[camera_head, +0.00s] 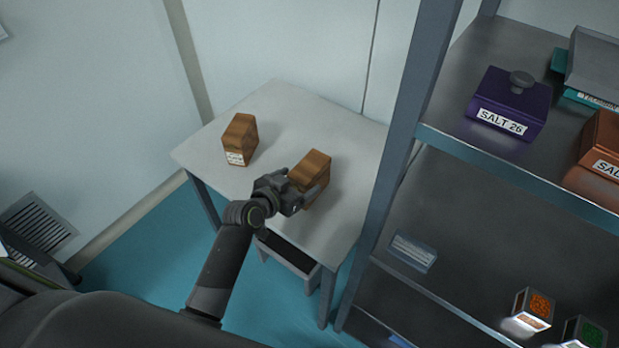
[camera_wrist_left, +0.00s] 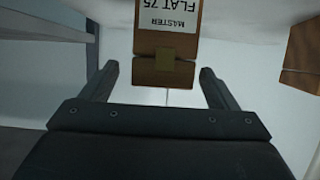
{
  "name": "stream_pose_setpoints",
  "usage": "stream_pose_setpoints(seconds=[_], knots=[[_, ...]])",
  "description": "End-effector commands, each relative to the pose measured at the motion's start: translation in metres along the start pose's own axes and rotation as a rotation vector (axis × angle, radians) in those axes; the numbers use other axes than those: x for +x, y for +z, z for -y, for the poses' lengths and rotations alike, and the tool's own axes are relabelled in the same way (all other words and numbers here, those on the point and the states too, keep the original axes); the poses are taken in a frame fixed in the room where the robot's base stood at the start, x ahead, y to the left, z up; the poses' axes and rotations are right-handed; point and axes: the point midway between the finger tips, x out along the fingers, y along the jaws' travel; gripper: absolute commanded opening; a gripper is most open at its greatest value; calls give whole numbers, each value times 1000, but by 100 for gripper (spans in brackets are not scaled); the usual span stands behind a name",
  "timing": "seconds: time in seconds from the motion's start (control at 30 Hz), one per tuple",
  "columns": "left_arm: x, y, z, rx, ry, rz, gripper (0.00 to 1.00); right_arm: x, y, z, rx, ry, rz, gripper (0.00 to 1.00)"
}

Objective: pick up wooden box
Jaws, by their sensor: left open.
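Two wooden boxes stand on the small grey table (camera_head: 285,105) in the head view. One wooden box (camera_head: 240,138) is at the left and shows a white label. The other wooden box (camera_head: 312,168) is at the right, beside my left gripper (camera_head: 306,190). In the left wrist view, the open left gripper (camera_wrist_left: 162,80) faces a wooden box (camera_wrist_left: 166,72) with a label reading "MASTER FLAT 75". The box's near end lies between the finger lines, with gaps on both sides. Another wooden box (camera_wrist_left: 305,45) shows at the right edge. My right gripper is not visible.
A metal shelf (camera_head: 450,205) stands close to the table's right side. It holds a purple box labelled "SALT 26" (camera_head: 508,105), an orange-brown box (camera_head: 597,165) and small cubes (camera_head: 532,308). The table's back is clear.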

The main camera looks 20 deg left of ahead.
Motion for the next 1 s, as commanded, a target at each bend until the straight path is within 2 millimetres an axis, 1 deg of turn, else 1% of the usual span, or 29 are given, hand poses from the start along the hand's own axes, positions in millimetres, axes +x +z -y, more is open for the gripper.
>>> stream_pose_setpoints(seconds=[0.17,0.3,0.4,0.5,0.83,0.87,1.0], knots=[[14,-4,1,-1,1,0,82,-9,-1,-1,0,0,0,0],[29,-4,3,0,0,0,82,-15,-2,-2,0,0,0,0],[40,-3,3,-2,0,-1,82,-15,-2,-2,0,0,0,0],[47,-2,3,0,-1,0,82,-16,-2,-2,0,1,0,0],[50,-1,3,-1,-2,-1,82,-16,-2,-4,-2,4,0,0],[50,-1,3,-1,-2,-1,79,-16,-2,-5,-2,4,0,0],[50,-1,3,-1,-2,0,61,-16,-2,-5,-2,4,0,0]])
